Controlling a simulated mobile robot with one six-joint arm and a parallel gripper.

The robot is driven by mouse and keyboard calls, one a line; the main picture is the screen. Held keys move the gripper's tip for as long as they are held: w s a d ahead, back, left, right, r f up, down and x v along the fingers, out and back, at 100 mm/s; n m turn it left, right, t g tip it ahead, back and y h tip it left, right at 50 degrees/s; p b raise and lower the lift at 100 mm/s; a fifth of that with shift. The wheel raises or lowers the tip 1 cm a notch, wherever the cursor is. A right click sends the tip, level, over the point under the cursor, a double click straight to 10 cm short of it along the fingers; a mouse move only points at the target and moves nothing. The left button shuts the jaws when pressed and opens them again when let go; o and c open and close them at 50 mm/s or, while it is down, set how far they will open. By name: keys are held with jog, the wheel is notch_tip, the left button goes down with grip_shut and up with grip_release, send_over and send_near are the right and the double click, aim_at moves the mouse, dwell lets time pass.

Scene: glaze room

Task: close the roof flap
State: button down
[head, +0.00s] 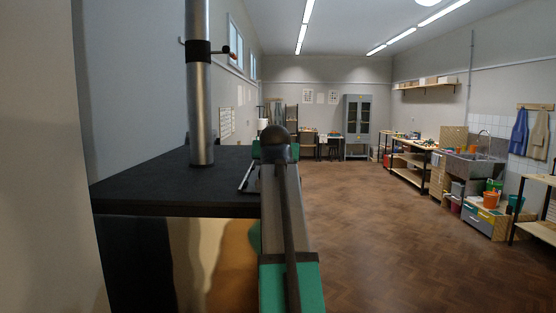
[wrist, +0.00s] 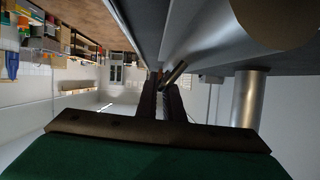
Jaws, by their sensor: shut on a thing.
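My gripper (wrist: 164,88) shows in the wrist view, which is upside down. Its two dark fingers are shut on a small dark metal bar (wrist: 176,73) at the roof edge. The bar looks like the roof flap's handle. In the head view a thin pale metal strip (head: 247,177) stands slanted at the right edge of the dark kiln roof (head: 150,178), possibly the flap's edge. My arm hides most of the flap and the fingertips there, so I cannot tell how far open it is.
A steel flue pipe (head: 200,100) with a dark collar rises from the roof; it also shows in the wrist view (wrist: 248,98). A wall is close on the left. The wooden floor (head: 370,220) to the right is free, up to benches and a sink (head: 475,165).

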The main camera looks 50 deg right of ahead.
jog(key=shift+d, duration=0.1)
jog(key=c, duration=1.9)
grip_release()
jog(key=shift+s, duration=0.15)
jog(key=shift+f, duration=0.1)
